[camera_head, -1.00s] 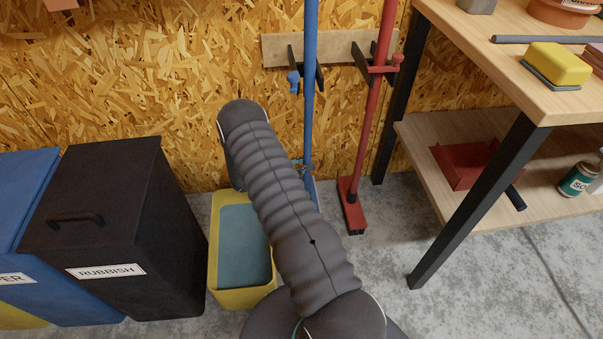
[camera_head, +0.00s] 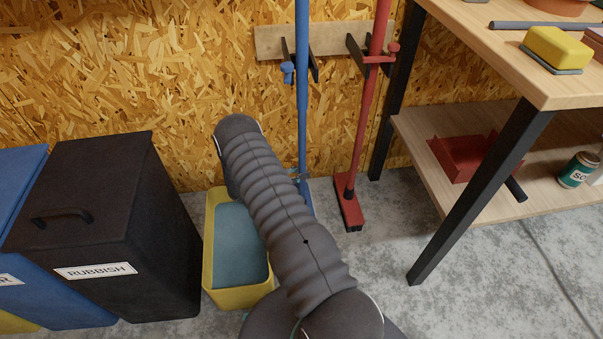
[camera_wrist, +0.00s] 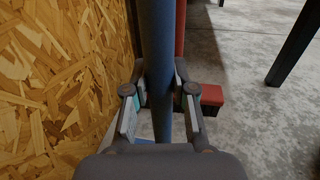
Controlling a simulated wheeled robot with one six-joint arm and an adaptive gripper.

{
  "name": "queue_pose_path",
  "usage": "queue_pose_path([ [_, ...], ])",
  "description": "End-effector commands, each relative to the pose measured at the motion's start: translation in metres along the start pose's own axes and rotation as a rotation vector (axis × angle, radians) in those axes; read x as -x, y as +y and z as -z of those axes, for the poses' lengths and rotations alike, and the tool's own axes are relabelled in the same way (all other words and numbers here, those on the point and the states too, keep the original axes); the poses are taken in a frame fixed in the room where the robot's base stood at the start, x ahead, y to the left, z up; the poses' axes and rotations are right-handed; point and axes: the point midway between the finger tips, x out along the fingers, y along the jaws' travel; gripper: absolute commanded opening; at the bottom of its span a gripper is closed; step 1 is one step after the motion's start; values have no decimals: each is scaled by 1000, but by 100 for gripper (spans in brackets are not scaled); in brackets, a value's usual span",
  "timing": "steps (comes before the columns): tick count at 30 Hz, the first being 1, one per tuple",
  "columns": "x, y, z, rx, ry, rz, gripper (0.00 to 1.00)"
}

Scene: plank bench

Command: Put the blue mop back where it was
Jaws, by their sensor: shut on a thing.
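The blue mop (camera_head: 302,120) stands upright at the wall rack (camera_head: 325,38), its pole in front of the left pair of dark prongs. A blue knob sits on the left prong. I cannot tell whether the pole is seated between the prongs. My gripper (camera_wrist: 159,97) is shut on the blue pole, which also shows in the wrist view (camera_wrist: 158,45). In the head view my arm hides most of the gripper and part of the mop's lower end. A bit of blue shows low down, just right of my arm, near the floor.
A red broom (camera_head: 362,115) hangs close on the right. A yellow bucket (camera_head: 238,297) with grey-blue contents stands left of my arm, beside the black rubbish bin (camera_head: 110,230). A workbench (camera_head: 565,90) stands at the right. Concrete floor (camera_head: 385,255) is free between arm and bench.

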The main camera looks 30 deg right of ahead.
Motion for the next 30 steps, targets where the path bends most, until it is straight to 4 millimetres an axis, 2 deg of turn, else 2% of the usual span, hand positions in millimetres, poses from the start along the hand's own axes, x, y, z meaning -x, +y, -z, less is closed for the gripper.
queue_pose_path([
  [1, 0, 0, 1, 0, 0, 0, 30],
  [3, 0, 0, 1, 0, 0, -1, 48],
  [4, 0, 0, 1, 0, 0, -1, 50],
  [16, 4, 0, -1, 0, 0, -2, 50],
  [20, 22, 1, 0, -2, 1, -4, 50],
  [30, 89, 0, 0, -1, 0, -3, 50],
])
